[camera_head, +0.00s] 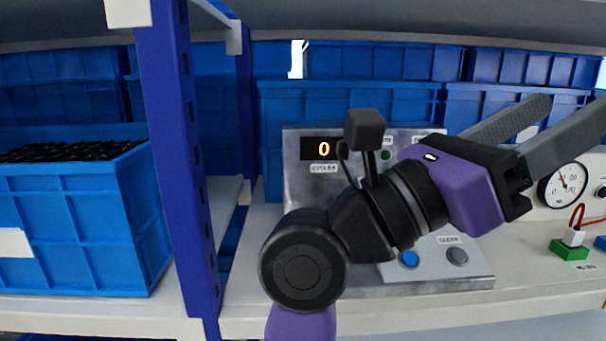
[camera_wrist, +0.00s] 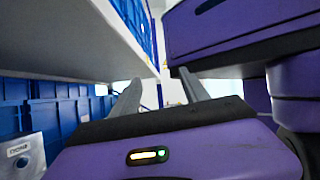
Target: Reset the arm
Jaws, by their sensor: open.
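My gripper (camera_head: 556,121) is raised in the head view, with its two long grey fingers spread apart and nothing between them. It points to the upper right, in front of the control panel and the shelf. In the wrist view my gripper (camera_wrist: 166,92) also shows both fingers apart and empty. My purple and black arm stands in front of the metal control panel (camera_head: 310,230) and hides its middle. The panel has a display (camera_head: 322,149) reading 0, a green light (camera_head: 386,155), a blue button (camera_head: 408,259) and a grey button (camera_head: 457,256). The rotary switch cannot be made out.
A blue shelf post (camera_head: 180,160) stands left of my arm. A large blue crate (camera_head: 85,220) sits left of it. More blue crates (camera_head: 400,60) line the back. A round gauge (camera_head: 563,185) and a green block with red wires (camera_head: 569,249) are at the right.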

